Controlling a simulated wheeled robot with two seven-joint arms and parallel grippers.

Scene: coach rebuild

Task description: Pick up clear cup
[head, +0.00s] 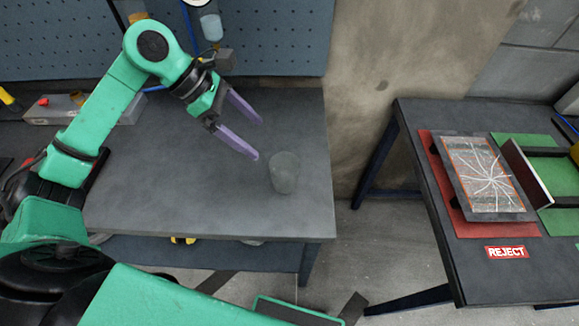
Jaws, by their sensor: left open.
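The clear cup (284,174) stands upright on the dark grey workbench (210,206), near its right end. It is see-through and looks grey against the bench. My left gripper (259,139) has two purple fingers, spread apart with nothing between them. It is above the bench, up and to the left of the cup in the head view. The nearer fingertip shows close to the cup's upper left rim, but the cup is not between the fingers. I cannot tell the exact gap in depth. My right gripper is not in view.
A second table (440,190) at the right holds a red mat (468,228), a cracked panel (484,175) and a REJECT label (507,252). A blue pegboard (280,40) rises behind the bench. A grey box (55,110) lies at the back left. Bench space around the cup is clear.

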